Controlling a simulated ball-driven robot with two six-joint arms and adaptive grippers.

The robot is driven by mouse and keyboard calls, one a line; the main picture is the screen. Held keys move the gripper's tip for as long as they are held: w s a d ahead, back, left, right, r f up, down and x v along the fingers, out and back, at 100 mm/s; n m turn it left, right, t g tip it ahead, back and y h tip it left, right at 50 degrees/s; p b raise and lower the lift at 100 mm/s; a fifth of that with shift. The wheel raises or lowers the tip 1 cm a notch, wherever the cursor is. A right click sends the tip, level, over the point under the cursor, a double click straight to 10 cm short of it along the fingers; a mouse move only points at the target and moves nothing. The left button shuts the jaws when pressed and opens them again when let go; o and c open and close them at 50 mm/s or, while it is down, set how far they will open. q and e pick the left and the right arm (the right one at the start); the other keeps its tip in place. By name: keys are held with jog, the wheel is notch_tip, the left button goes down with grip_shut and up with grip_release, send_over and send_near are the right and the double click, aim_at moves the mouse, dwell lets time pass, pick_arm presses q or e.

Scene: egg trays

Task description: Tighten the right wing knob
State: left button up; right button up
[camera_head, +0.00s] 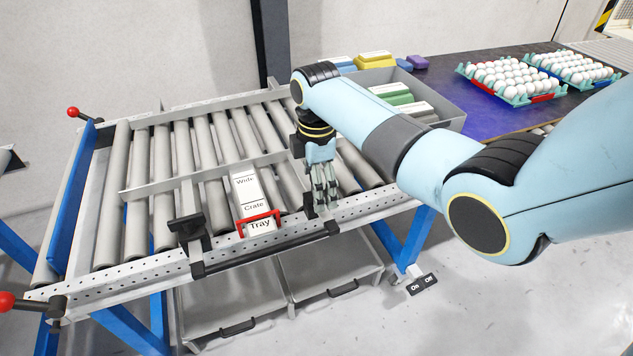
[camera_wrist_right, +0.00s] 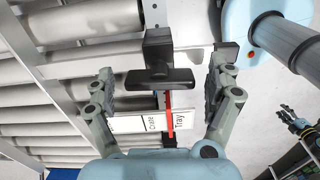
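The right wing knob (camera_wrist_right: 160,78) is a black bar-shaped handle on a dark stem, in the middle of the right wrist view. In the head view my right gripper (camera_head: 320,190) hides most of it. My right gripper (camera_wrist_right: 160,92) is open, pointing down, with one finger on each side of the knob. I see a gap between each finger and the knob, so it appears untouched. The left wing knob (camera_head: 187,227) is black and sits on the conveyor's front rail.
A label strip (camera_head: 246,190) reading Wide, Crate, Tray lies between the knobs, with a red frame (camera_head: 259,222) around Tray. The guide rail (camera_head: 205,174) crosses the rollers. A grey bin (camera_head: 452,111) and egg trays (camera_head: 511,82) stand at the back right.

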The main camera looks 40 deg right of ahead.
jog(key=c, duration=1.1)
jog(key=m+p, duration=0.3)
jog(key=shift+w+r, duration=0.1)
jog(key=shift+r, duration=0.15)
jog(key=m+p, duration=0.3)
jog(key=m, duration=0.2)
jog(key=m+p, duration=0.2)
jog(key=m, duration=0.2)
jog(key=m+p, duration=0.1)
jog(key=m, duration=0.4)
jog(key=shift+w+f, duration=0.1)
jog(key=shift+m, duration=0.3)
